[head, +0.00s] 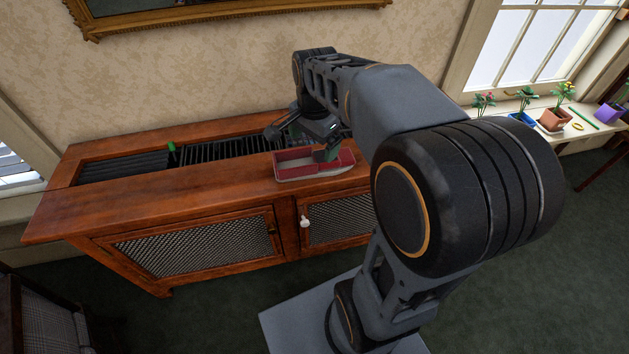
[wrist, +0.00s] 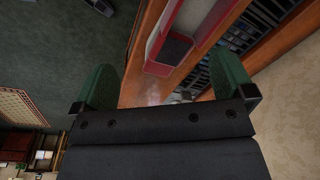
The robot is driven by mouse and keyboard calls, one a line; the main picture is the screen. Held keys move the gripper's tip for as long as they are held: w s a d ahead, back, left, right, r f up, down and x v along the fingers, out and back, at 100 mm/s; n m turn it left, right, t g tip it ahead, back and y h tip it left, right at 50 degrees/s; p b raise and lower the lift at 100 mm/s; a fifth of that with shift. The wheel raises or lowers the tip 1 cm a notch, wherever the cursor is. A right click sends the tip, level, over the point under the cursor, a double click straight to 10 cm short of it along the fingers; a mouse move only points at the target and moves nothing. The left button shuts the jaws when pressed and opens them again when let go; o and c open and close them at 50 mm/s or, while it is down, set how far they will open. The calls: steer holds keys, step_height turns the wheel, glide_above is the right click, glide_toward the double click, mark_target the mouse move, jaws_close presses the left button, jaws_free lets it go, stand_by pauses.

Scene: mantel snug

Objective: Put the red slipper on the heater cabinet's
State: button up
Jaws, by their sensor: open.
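The red slipper (head: 290,166), with a pale sole, lies on the wooden top of the heater cabinet (head: 215,190), near its front edge. In the wrist view the slipper (wrist: 159,68) shows red walls and a dark grey inside, ahead of the fingers and closer to the right one. My gripper (head: 322,146) is over the slipper's right part in the head view, and a green finger hides some of it. In the wrist view my gripper (wrist: 163,78) is open with nothing held between its fingers. I cannot tell whether a finger touches the slipper.
A white knob (head: 305,222) sticks out from a mesh door. Bare wood lies left of the slipper. Potted plants (head: 553,120) stand at the right window.

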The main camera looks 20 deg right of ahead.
steer(key=s+a+f+n+t, duration=0.1)
steer(key=s+a+f+n, duration=0.1)
steer(key=s+n, duration=0.3)
steer(key=s+a+f+n+t, duration=0.1)
steer(key=s+a+f+n, duration=0.1)
steer(key=s+n, duration=0.3)
steer(key=shift+a+f+n, duration=0.3)
steer(key=shift+f+n, duration=0.1)
steer(key=shift+n, duration=1.3)
steer(key=shift+r, duration=0.1)
